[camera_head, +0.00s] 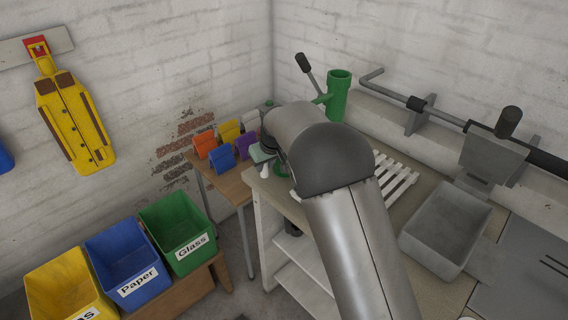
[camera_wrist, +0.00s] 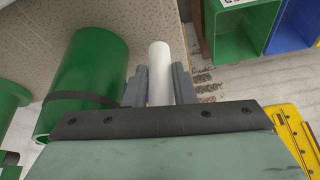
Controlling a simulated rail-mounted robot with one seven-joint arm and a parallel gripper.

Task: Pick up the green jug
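My gripper (camera_wrist: 160,88) points down near the bench's left end. Its dark fingers are apart, one on each side of a white cylindrical piece (camera_wrist: 159,70); I cannot tell whether they press on it. A large green cylinder (camera_wrist: 88,78) with a dark band stands just left of the fingers in the wrist view and may be the green jug. In the head view my arm hides most of this area.
The bench (camera_head: 415,200) carries a white slatted rack (camera_head: 399,180) and a grey metal basin (camera_head: 444,228). A small wooden table (camera_head: 231,188) with coloured holders stands left. Yellow, blue and green bins (camera_head: 178,232) are at lower left. Another green part (camera_wrist: 10,97) lies at the wrist view's left edge.

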